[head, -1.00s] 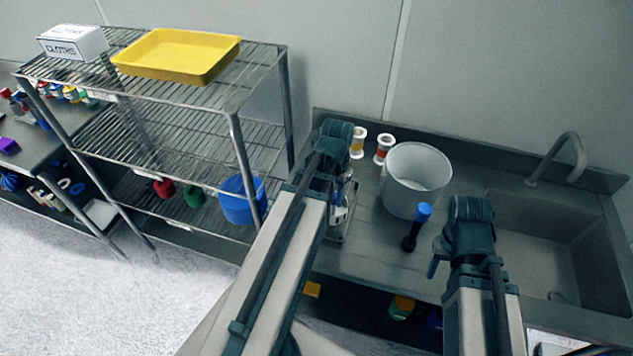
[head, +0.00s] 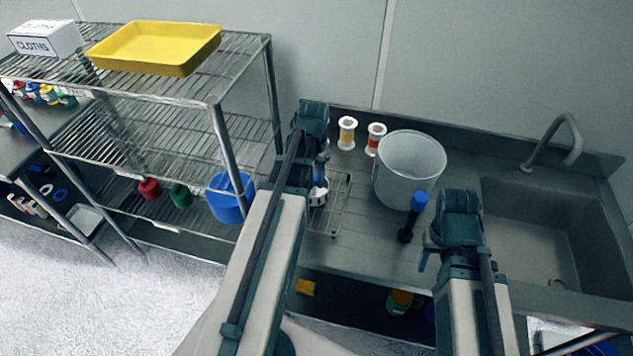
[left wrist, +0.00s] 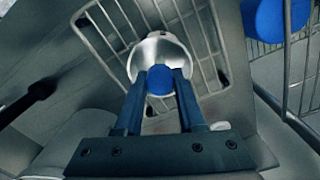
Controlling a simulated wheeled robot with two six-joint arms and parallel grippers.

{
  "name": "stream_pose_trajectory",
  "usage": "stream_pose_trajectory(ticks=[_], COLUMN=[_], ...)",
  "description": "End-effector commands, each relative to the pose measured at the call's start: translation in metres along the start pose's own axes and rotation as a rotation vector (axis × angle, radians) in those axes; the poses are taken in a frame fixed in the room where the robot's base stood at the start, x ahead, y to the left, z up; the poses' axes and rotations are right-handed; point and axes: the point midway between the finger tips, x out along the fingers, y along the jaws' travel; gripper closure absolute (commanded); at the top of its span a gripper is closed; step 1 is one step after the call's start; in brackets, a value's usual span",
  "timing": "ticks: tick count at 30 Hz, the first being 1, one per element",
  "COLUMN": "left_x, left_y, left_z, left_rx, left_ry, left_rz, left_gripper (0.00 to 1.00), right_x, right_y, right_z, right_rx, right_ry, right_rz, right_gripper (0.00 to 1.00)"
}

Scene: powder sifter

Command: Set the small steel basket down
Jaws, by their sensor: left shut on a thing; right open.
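The small steel basket (head: 318,194) hangs at my left gripper (head: 320,170), partly hidden by the arm in the head view. In the left wrist view the rounded steel basket (left wrist: 158,48) sits just beyond my left gripper (left wrist: 160,82), whose fingers are shut on its blue grip (left wrist: 159,81). A wire rack (head: 340,205) lies on the counter beneath it and also shows in the left wrist view (left wrist: 205,50). I cannot tell whether basket and rack touch. My right gripper (head: 423,260) is open and empty over the counter, right of a dark blue-topped tool.
A large pale bucket (head: 409,170), two spools (head: 347,133) and the blue-topped tool (head: 412,216) stand on the steel counter. The sink (head: 540,220) is at right. A wire shelf with a yellow tray (head: 155,47) and a blue bucket (head: 229,197) stands at left.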

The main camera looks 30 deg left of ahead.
Motion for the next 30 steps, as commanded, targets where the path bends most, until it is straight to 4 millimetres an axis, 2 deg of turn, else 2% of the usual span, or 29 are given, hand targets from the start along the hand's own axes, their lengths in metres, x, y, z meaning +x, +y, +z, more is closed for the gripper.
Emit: stream_pose_trajectory(ticks=[11, 12, 16, 17, 30], left_x=[0.0040, 0.0032, 0.0026, 0.0026, -0.0025], left_y=[-0.0005, -0.0005, -0.0005, -0.0005, -0.0005], left_z=[0.0002, 0.0002, 0.0001, 0.0001, 0.0001], left_rx=[0.000, 0.000, 0.000, 0.000, 0.000], left_ry=[0.000, 0.000, 0.000, 0.000, 0.000], left_rz=[0.000, 0.000, 0.000, 0.000, 0.000], left_gripper=[1.00, 0.58, 0.34, 0.32, 0.32], right_x=[0.0040, 0.0032, 0.0025, 0.0025, -0.0025], right_y=[-0.0006, -0.0005, -0.0005, -0.0005, 0.0000], right_z=[-0.0004, -0.0003, -0.0003, -0.0003, 0.0000], right_rx=[0.000, 0.000, 0.000, 0.000, 0.000], right_ry=[0.000, 0.000, 0.000, 0.000, 0.000], right_rz=[0.000, 0.000, 0.000, 0.000, 0.000], right_gripper=[0.50, 0.50, 0.50, 0.50, 0.50])
